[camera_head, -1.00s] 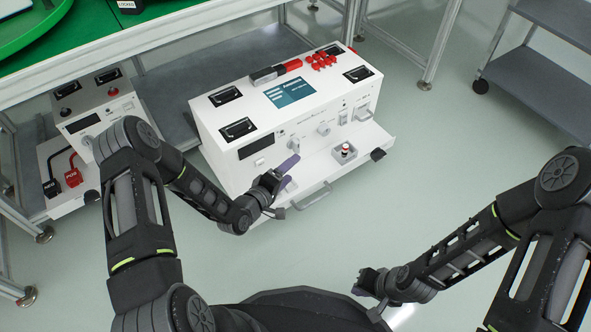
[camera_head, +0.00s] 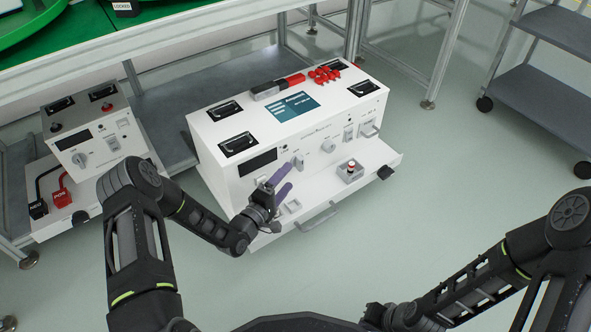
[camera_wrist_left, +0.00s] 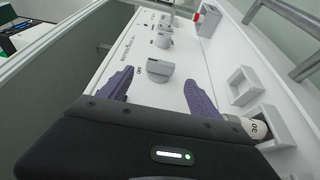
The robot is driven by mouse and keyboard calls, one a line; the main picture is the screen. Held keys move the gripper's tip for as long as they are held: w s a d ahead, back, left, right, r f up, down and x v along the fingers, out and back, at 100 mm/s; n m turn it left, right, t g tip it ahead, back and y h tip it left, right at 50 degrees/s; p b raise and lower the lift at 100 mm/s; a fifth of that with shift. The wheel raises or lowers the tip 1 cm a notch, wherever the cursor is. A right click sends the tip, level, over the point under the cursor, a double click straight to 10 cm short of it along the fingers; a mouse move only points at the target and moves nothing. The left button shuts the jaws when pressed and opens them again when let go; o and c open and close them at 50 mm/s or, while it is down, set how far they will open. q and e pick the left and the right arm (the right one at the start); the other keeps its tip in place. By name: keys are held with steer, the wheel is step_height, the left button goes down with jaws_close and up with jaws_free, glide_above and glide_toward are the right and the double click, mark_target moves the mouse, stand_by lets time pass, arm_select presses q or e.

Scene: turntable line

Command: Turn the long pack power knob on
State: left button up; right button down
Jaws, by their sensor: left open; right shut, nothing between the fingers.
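The long pack (camera_head: 287,118) is a long white box with a dark blue screen on top and a front panel with knobs. A grey knob (camera_head: 299,162) sits on the panel right of its dark display; it also shows in the left wrist view (camera_wrist_left: 160,70), with a label that seems to read OFF beside it. My left gripper (camera_head: 281,180) is open in front of this knob. In the left wrist view its purple fingers (camera_wrist_left: 160,80) lie either side of the knob, apart from it. My right gripper (camera_head: 376,314) is shut and empty at the bottom, away from the pack.
A second knob (camera_head: 328,146) sits further right on the panel. A low ledge with a small grey box with a red button (camera_head: 350,170) juts out below. A smaller white pack (camera_head: 97,140) stands left. A grey cart (camera_head: 550,85) stands right. The floor in front is clear.

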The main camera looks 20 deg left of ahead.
mark_target(298, 165)
arm_select(q)
steer(key=b+x, duration=0.2)
steer(key=x, duration=0.3)
steer(key=shift+d+f, duration=0.1)
steer(key=shift+w+d, duration=0.1)
steer(key=shift+w, duration=0.3)
steer(key=shift+c, duration=0.4)
steer(key=c, duration=1.3)
